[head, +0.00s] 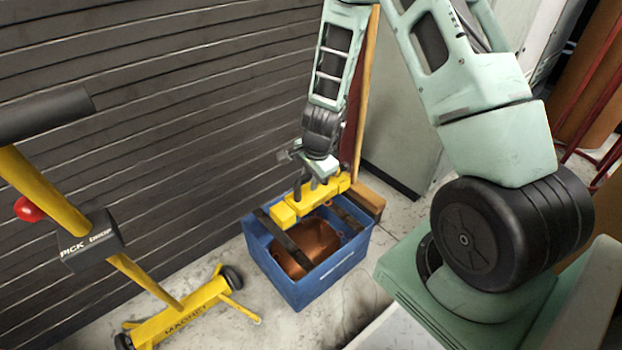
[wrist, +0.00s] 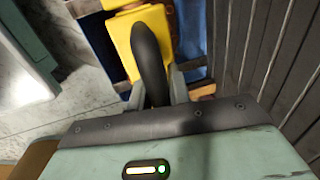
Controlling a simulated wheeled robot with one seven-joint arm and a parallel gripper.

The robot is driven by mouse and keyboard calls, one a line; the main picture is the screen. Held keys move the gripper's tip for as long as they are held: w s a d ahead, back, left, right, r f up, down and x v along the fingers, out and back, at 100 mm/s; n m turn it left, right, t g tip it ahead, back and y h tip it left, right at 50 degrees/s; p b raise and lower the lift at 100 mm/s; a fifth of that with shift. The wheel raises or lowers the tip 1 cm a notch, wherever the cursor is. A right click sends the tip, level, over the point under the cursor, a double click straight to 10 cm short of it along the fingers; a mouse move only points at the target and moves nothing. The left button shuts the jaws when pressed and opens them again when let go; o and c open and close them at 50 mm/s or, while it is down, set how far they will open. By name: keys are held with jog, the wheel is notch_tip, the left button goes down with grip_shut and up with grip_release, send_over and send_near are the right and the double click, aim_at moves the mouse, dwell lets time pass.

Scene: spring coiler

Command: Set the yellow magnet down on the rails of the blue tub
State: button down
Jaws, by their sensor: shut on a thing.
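The yellow magnet (head: 299,204) is a bar with blocky ends, held over the back part of the blue tub (head: 318,287). Two dark rails (head: 290,243) run across the tub's top, and the bar lies crosswise over them. I cannot tell whether it touches the rails or hangs just above. My gripper (head: 318,183) points down and is shut on the magnet's dark handle. In the wrist view the black handle (wrist: 151,50) stands between the fingers (wrist: 160,92), with the yellow magnet (wrist: 123,35) behind it. The magnet hides part of the rails.
Copper-coloured contents (head: 312,240) show inside the tub. A wooden block (head: 368,200) stands against its right back corner. A yellow wheeled magnet sweeper (head: 180,312) stands at the left. A dark slatted wall (head: 130,130) is close behind. Bare floor lies in front of the tub.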

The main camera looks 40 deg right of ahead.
jog(key=shift+f+b, duration=3.6)
jog(key=shift+f, duration=0.6)
jog(key=shift+f+b, duration=0.45)
jog(key=shift+f, duration=0.1)
jog(key=c, duration=1.2)
grip_release()
jog(key=shift+c, duration=0.2)
jog(key=s+r+p, duration=0.3)
jog(key=r+p, duration=0.7)
jog(key=r, duration=0.7)
jog(key=shift+s, duration=0.2)
